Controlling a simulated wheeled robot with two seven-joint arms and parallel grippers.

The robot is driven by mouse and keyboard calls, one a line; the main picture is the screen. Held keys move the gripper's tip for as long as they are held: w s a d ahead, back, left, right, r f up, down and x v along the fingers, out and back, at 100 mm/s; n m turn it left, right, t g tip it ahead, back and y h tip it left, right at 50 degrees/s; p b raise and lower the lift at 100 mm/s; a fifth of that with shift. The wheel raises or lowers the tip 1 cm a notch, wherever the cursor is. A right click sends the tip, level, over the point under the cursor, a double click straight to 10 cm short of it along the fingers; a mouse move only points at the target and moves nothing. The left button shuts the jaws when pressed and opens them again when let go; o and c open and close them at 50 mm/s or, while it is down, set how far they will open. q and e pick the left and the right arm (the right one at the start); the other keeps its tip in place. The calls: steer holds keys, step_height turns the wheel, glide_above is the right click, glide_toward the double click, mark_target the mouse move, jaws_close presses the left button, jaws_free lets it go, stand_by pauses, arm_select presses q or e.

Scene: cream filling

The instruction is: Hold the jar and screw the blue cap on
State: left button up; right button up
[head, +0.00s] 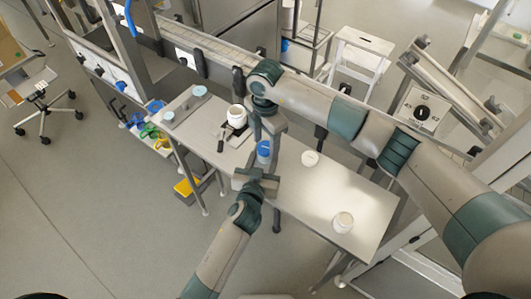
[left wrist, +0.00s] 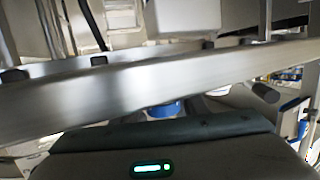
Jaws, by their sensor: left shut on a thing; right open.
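The blue cap (head: 263,147) shows as a round blue top on the middle of the table, with a little of a white jar (head: 263,160) under it. Whether the cap's thread has caught cannot be seen. My left gripper (head: 260,171) comes from the front and is shut on this jar; its fingers are mostly hidden. My right gripper (head: 266,133) points down close above and behind the cap, open; its fingertips are hard to make out. In the left wrist view, a blue piece (left wrist: 165,108) shows just beyond the gripper body, partly hidden.
A white open container (head: 237,115) stands on a dark device behind to the left. A white lid (head: 310,158) and another jar (head: 343,222) are on the table's right part. Light blue discs (head: 199,91) lie at the far left end. Table (head: 298,195) is clear at the front right.

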steer(key=n, duration=0.4)
steer(key=c, duration=1.4)
steer(key=shift+o, duration=0.2)
steer(key=m, duration=0.5)
steer(key=shift+m, duration=0.3)
steer(key=o, duration=1.5)
step_height(320, 180, up, 12)
steer(key=shift+f, duration=0.1)
